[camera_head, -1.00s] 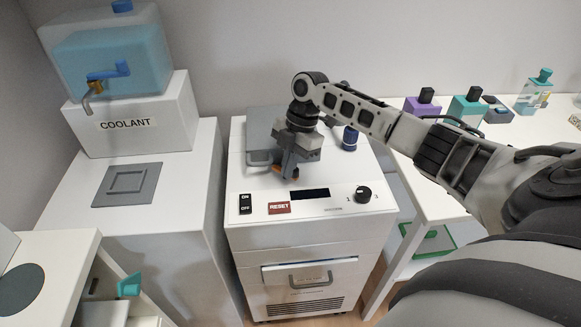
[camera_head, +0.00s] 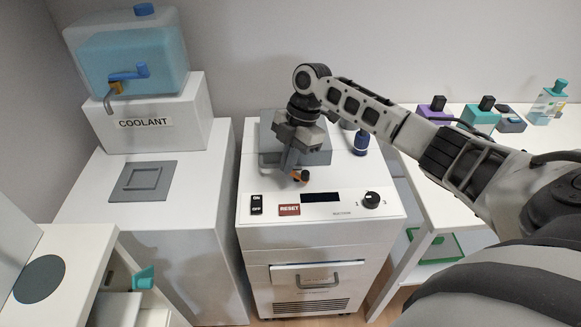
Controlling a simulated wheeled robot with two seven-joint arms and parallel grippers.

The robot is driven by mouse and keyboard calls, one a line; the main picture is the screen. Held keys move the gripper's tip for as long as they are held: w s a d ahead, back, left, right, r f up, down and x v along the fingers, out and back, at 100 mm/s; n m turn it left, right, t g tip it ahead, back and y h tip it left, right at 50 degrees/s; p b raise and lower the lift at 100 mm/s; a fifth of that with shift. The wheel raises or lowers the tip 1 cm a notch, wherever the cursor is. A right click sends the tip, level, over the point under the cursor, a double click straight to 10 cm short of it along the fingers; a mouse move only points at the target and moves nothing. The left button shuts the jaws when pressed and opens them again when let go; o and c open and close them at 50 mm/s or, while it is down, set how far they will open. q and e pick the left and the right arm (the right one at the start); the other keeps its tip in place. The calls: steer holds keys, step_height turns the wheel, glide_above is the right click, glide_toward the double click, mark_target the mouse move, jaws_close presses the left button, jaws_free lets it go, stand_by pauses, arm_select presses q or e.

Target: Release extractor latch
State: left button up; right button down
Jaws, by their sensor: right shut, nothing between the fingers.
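The extractor (camera_head: 253,232) is a white cabinet with a grey lid (camera_head: 268,150) on top. A small orange-brown piece, apparently the latch (camera_head: 301,176), shows at the lid's front edge. My right gripper (camera_head: 287,170) points down in front of the lid, shut and empty. Its fingers are just left of the orange piece; I cannot tell whether they touch it. The gripper hides part of the lid and its front edge. My left gripper is not in view.
The panel in front has an ON/OFF switch (camera_head: 256,205), a red RESET button (camera_head: 289,210), a dark display (camera_head: 321,197) and a black knob (camera_head: 372,200). A coolant tank (camera_head: 130,60) stands at left.

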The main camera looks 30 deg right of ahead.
steer(key=v, duration=0.6)
steer(key=shift+w, duration=0.1)
steer(key=shift+f, duration=0.2)
